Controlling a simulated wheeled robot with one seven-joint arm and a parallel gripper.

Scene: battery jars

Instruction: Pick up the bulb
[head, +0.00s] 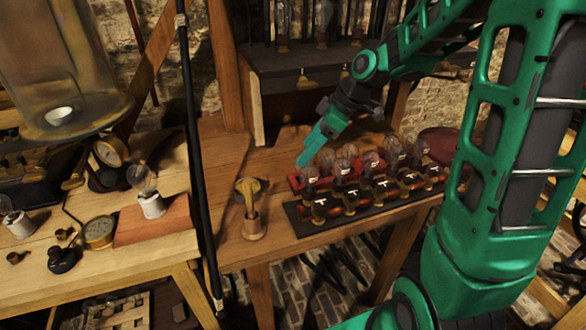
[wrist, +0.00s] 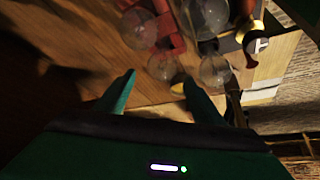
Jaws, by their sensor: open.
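Several clear glass bulbs stand in a row on a dark and red rack (head: 300,222) on the wooden bench; one of them is a bulb (head: 311,172) at the row's left end. I cannot tell which bulb the task means. My gripper (head: 308,158) is open, its green fingers pointing down and left just above the row's left end. In the wrist view, the open fingers (wrist: 160,82) have a small glass bulb (wrist: 161,67) showing beyond and between their tips. Other bulbs (wrist: 139,28) show past it. I see no contact, and depth is hard to judge.
A bulb in a white socket (head: 145,190) stands on a wooden block at left, near a brass gauge (head: 98,232). A brass piece (head: 251,205) stands left of the rack. A black pole (head: 190,130) rises in front of the bench. A dark shelf (head: 300,65) is behind.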

